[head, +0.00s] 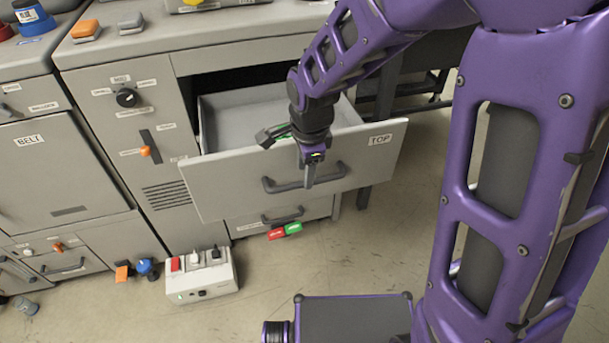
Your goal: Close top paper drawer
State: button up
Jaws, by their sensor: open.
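The top paper drawer (228,192) is pulled out of the grey machine (125,75), and its front carries a "TOP" label. Its inside looks empty where it shows. The dark curved drawer handle (281,187) sits at the middle of the front. My gripper (290,160) is open, over the drawer front's upper edge near the handle. One finger hangs in front of the panel and the other lies over the drawer's inside. I cannot tell whether it touches the drawer. My arm hides part of the drawer's inside and right side.
A white power box (203,284) stands on the floor in front of the machine. A door labelled "BELT" (55,170) is at the left. Bare floor (370,250) lies below right of the drawer.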

jog(key=shift+w+a+f+b, duration=0.15)
jog(key=shift+f+b, duration=0.15)
jog(key=shift+f, duration=0.4)
jog(key=shift+w+d+f+b, duration=0.1)
jog(key=shift+f+b, duration=0.2)
jog(key=shift+f, duration=0.4)
grip_shut()
dwell(0.5)
